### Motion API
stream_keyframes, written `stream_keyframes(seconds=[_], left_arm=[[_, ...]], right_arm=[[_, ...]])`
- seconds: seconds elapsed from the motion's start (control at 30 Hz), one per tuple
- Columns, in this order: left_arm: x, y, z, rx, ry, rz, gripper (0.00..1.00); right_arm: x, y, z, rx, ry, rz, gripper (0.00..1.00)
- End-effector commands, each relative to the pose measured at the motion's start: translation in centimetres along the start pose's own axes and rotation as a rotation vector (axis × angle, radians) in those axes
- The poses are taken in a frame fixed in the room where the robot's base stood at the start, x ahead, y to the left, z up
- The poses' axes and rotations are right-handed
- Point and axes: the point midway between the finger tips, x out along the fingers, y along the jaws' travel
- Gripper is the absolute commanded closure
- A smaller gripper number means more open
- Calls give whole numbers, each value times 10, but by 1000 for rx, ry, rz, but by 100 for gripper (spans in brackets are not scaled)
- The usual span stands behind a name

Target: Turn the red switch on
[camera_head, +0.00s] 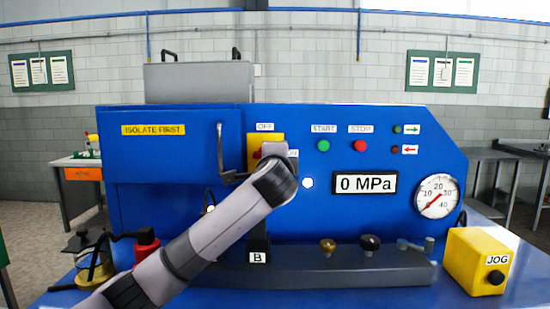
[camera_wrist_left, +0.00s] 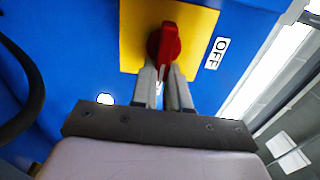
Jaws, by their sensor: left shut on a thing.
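The red switch (camera_wrist_left: 166,44) sits on a yellow plate (camera_wrist_left: 128,38) on the blue machine's front. In the head view only a small red part of the switch (camera_head: 257,154) shows beside my wrist. An OFF label (camera_head: 265,127) is above the plate; it also shows right of the switch in the left wrist view (camera_wrist_left: 216,53). My left gripper (camera_wrist_left: 165,75) is shut on the red switch, its two fingers on either side of the handle. In the head view my wrist covers most of the switch, so its exact angle is hard to tell. My right gripper is out of view.
A lever handle (camera_head: 222,150) is just left of the yellow plate. Right of it are a green START button (camera_head: 323,146), a red STOP button (camera_head: 360,146), a 0 MPa display (camera_head: 365,183) and a gauge (camera_head: 437,196). A yellow JOG box (camera_head: 480,261) stands front right.

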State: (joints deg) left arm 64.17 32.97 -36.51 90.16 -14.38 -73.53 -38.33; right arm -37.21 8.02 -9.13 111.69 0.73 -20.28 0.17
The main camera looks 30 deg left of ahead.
Motion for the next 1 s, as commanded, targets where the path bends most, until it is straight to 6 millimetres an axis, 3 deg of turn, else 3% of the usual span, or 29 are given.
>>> stream_keyframes(seconds=[0.17, 0.2, 0.27, 0.67, 1.0], left_arm=[[0, 0, -1, 3, 3, -1, 100], [0, 0, -1, 3, 3, -1, 75], [0, 0, -1, 2, 2, -1, 60], [-6, 1, -1, -1, 2, -1, 60], [-50, 2, -1, 0, 4, -2, 60]], right_arm=[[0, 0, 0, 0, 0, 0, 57], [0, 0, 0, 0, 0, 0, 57], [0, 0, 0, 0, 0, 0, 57], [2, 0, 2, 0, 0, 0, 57], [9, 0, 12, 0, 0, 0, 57]])
